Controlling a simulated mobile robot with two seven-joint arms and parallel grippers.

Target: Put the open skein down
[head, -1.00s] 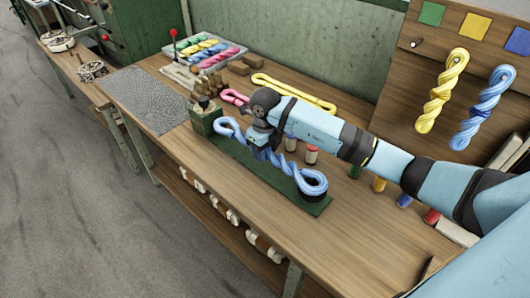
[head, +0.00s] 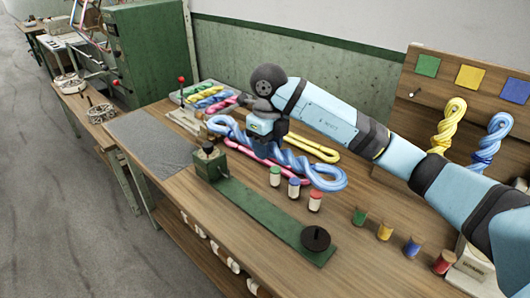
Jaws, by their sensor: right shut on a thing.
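My right gripper (head: 266,145) points down and is shut on the blue skein (head: 318,173), gripping it left of its middle. The blue skein hangs roughly level, twisted along its middle with a loop at each end. It appears to be above the bench, behind the green twisting board (head: 262,212); its exact height I cannot tell. The board is empty, with a block at its left end and a dark round post (head: 316,238) at its right. A pink skein (head: 284,180) lies partly hidden under the blue one. A yellow skein (head: 318,149) lies behind. My left gripper is out of view.
Three small spools (head: 294,188) stand in front of the blue skein. Several coloured spools (head: 385,230) stand to the right. A tray of twisted skeins (head: 206,96) is at the back left, beside a grey mat (head: 152,142). A pegboard (head: 440,100) holds yellow and blue skeins.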

